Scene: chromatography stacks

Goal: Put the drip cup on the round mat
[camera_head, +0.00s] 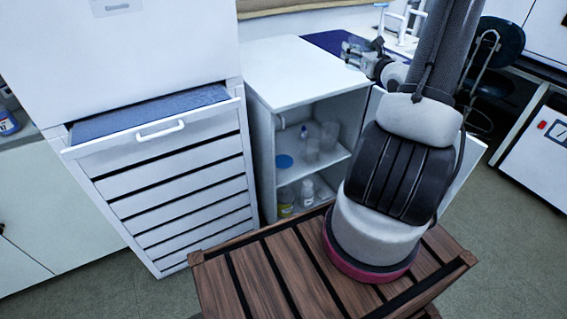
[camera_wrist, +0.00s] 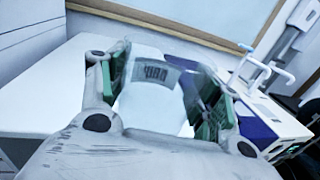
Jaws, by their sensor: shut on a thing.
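My gripper (camera_head: 357,52) is above the right rear part of the white cabinet top, in the head view. In the wrist view my gripper (camera_wrist: 165,78) has its green-padded fingers on both sides of a pale, see-through cup (camera_wrist: 150,100) with a dark printed label, and is shut on it. I take this for the drip cup; in the head view I cannot make it out clearly. A blue round disc (camera_head: 285,161), which looks like the round mat, lies on the upper shelf inside the open cabinet, at the left of clear vessels.
The white cabinet top (camera_head: 300,70) is bare. Clear beakers (camera_head: 328,135) stand on its upper shelf, bottles (camera_head: 286,203) below. A drawer (camera_head: 150,117) is pulled out at the left. A blue surface (camera_head: 335,42) with white stands lies behind the gripper.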

